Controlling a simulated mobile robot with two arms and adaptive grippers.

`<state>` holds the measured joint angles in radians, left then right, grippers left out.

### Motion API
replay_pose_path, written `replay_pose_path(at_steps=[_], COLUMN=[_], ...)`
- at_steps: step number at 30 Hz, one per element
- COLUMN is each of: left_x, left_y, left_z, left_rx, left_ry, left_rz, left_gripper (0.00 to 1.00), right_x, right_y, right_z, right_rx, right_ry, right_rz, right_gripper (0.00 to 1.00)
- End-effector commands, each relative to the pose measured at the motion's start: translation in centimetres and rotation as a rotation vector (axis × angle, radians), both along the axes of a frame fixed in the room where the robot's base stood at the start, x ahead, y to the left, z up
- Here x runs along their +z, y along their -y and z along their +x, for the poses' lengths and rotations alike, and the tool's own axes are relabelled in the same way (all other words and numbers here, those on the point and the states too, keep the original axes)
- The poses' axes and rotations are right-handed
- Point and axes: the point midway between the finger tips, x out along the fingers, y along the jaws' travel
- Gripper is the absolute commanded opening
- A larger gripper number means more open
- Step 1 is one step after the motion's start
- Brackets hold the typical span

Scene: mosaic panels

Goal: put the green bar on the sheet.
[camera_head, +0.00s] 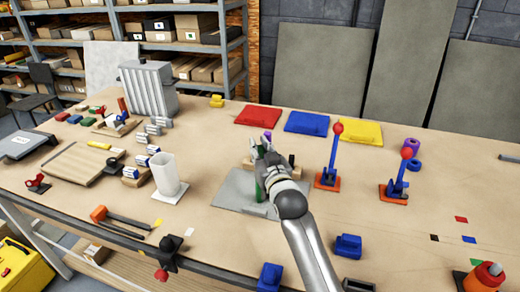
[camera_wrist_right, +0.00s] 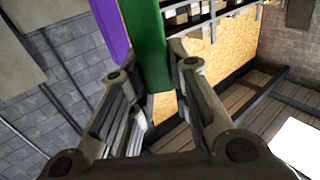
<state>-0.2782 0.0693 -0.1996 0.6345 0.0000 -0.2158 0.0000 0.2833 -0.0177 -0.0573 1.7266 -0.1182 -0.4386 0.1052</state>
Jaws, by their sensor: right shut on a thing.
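My right gripper (camera_head: 260,152) is over the grey sheet (camera_head: 232,189), which lies flat near the middle of the bench. The gripper is shut on the green bar (camera_head: 260,188). The bar looks upright above the sheet, partly hidden by the gripper; I cannot tell whether its lower end touches the sheet. In the right wrist view the green bar (camera_wrist_right: 146,40) stands between the fingers (camera_wrist_right: 155,72). A purple bar (camera_wrist_right: 109,28) shows beside it there, and a bit of purple (camera_head: 267,136) shows behind the gripper in the head view. My left gripper is not in view.
A white cup (camera_head: 166,176) stands left of the sheet. Red (camera_head: 257,116), blue (camera_head: 307,122) and yellow (camera_head: 359,132) panels lie behind. Two blue levers on orange bases (camera_head: 328,182) (camera_head: 394,194) stand to the right. A blue block (camera_head: 348,246) lies in front.

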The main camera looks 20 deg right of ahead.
Motion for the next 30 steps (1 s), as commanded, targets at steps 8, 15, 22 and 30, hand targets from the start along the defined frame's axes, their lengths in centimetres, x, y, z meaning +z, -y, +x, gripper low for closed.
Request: replay_pose_path(at_steps=[8, 15, 22, 30], left_x=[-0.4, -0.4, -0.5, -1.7], left_y=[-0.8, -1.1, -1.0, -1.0], left_z=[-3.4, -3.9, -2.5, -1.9], left_rx=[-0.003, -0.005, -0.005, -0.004], left_ry=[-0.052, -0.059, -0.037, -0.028], left_rz=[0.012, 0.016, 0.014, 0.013], left_gripper=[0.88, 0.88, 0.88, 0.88], right_x=[-0.3, -0.3, -0.2, -0.3], right_y=[0.0, 0.0, 0.0, 0.1], right_z=[0.0, 0.0, -0.8, -5.2], right_rx=[0.000, 0.000, 0.000, 0.000], right_ry=[0.000, -0.001, -0.001, 0.001], right_rz=[0.000, 0.000, 0.000, 0.000], right_gripper=[0.40, 0.40, 0.40, 0.40])
